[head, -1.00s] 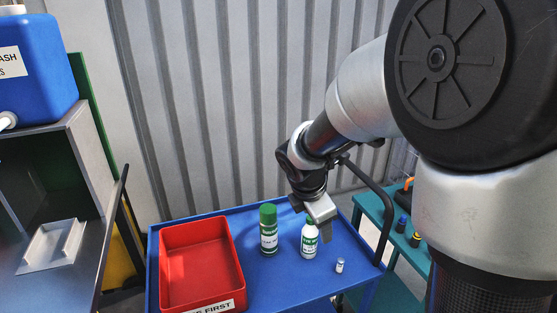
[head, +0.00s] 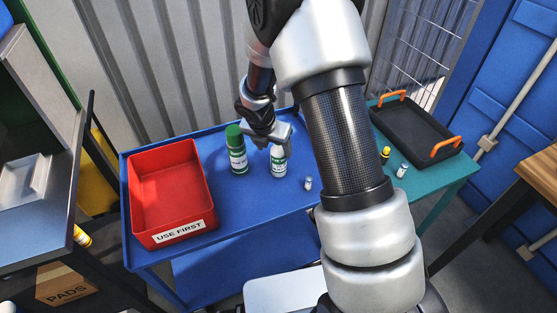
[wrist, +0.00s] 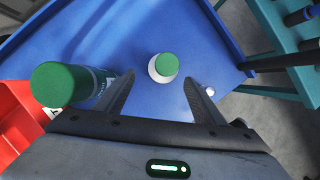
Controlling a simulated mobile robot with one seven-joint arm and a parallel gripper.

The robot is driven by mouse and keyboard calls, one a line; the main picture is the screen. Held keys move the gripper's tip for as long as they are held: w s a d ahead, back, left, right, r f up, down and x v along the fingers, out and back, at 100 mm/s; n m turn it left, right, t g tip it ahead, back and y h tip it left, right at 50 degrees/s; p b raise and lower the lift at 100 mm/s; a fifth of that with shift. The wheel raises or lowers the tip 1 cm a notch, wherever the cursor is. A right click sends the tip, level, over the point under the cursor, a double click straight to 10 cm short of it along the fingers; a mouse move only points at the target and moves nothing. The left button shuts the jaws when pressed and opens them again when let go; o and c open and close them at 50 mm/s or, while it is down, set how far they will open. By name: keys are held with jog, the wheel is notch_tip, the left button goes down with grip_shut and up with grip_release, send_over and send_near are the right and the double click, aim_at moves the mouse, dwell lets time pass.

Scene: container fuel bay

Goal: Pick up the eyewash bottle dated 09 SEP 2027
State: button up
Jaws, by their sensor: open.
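A white bottle with a green cap (head: 278,162) stands upright on the blue cart top (head: 222,204). A taller green bottle with a white label (head: 237,150) stands to its left. The print on both labels is too small to read, so I cannot tell which carries 09 SEP 2027. My gripper (head: 272,140) is just above and behind the white bottle. In the wrist view my open fingers (wrist: 158,92) point down, with the white bottle's green cap (wrist: 167,65) between and slightly beyond the tips. The taller bottle (wrist: 60,84) is outside the left finger.
A red bin labelled USE FIRST (head: 133,205) stands left on the cart. A small white vial (head: 308,183) is right of the bottles. A black tray with orange handles (head: 415,128) and small bottles sit on the teal cart at right. The cart's front middle is clear.

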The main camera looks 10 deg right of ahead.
aim_at(278, 157)
jog(key=x, duration=0.3)
jog(key=b+x, duration=0.1)
jog(key=x, duration=0.4)
jog(key=shift+d, duration=0.2)
jog(key=c, duration=1.3)
